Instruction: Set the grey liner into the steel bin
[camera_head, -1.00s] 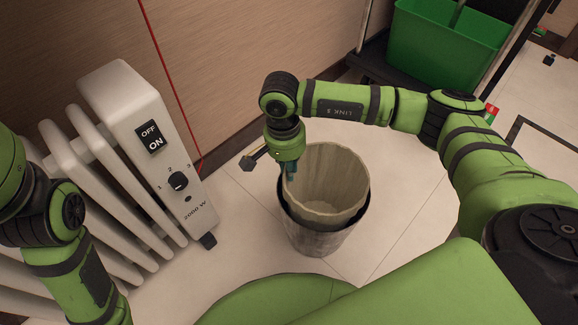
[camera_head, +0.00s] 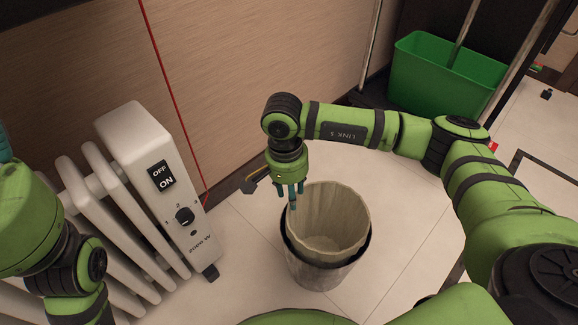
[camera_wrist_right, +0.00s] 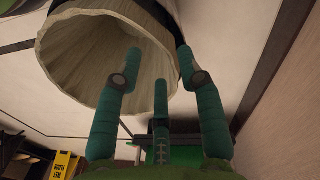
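The grey liner (camera_head: 335,211), a beige-grey ribbed cup shape, sits inside the steel bin (camera_head: 318,274), its top edge standing above the bin's dark rim. The liner's open mouth (camera_wrist_right: 85,60) also fills the upper left of the right wrist view. My right gripper (camera_head: 291,198) points down at the liner's left edge.
A white radiator (camera_head: 150,180) stands to the left of the bin, near the wall. A green bucket (camera_head: 445,85) stands at the back right on a dark cart. A yellow floor sign (camera_wrist_right: 63,165) shows in the right wrist view.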

